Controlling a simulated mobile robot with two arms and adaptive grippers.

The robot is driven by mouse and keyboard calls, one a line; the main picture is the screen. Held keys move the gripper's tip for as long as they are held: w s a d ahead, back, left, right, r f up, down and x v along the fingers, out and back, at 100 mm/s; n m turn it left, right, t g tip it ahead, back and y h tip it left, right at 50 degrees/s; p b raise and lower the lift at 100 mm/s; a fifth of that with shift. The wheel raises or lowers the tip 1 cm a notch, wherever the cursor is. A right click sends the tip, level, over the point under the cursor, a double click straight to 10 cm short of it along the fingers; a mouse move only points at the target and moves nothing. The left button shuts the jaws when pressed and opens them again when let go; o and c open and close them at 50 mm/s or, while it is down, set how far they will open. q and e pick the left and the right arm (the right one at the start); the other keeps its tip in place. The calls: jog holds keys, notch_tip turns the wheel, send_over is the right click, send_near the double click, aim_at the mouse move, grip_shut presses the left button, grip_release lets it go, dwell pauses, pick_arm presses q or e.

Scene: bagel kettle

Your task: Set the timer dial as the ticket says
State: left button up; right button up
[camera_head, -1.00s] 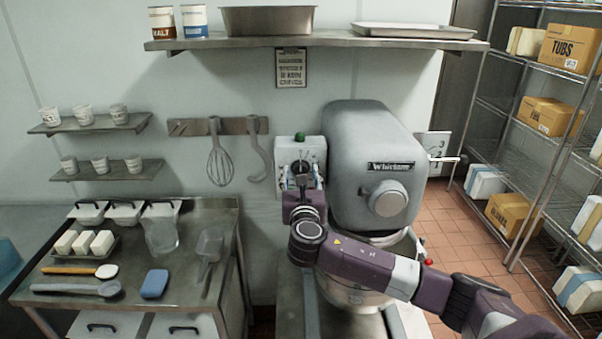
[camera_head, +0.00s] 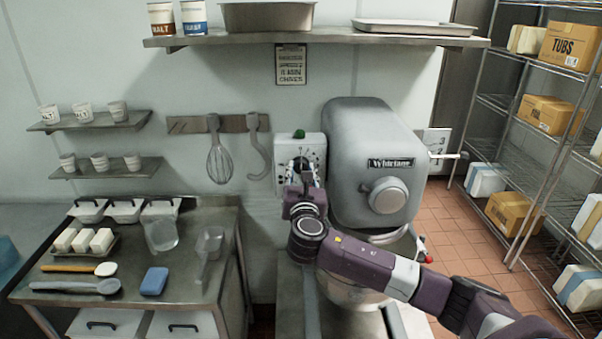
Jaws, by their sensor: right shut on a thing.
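The timer box (camera_head: 313,146) is a pale panel on the wall left of the mixer, with a green button (camera_head: 299,134) on top. My right gripper (camera_head: 301,172) reaches up to its front and is shut on the timer dial, which the fingers mostly hide. I cannot read the dial's setting. The ticket (camera_head: 290,66) hangs under the shelf above the timer box; its print is too small to read surely. My left gripper is not in view.
The grey mixer (camera_head: 367,150) stands close to the right of the timer box, its bowl behind my right arm. A whisk (camera_head: 219,160) and a hook (camera_head: 257,150) hang to the left. A shelf (camera_head: 330,39) runs above.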

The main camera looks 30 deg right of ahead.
jog(key=m+b, duration=0.1)
jog(key=m, duration=0.3)
jog(key=shift+f+b, duration=0.15)
jog(key=shift+b, duration=0.25)
jog(key=m+b, duration=0.2)
jog(key=m, duration=0.3)
jog(key=shift+d, duration=0.1)
jog(key=m+b, duration=0.2)
jog(key=m, duration=0.2)
jog(key=shift+s+f+m, duration=0.1)
jog(key=shift+m, duration=0.2)
jog(key=shift+m+b, duration=0.7)
jog(key=shift+m, duration=1.2)
jog(key=o, duration=1.1)
jog(key=shift+d, duration=0.1)
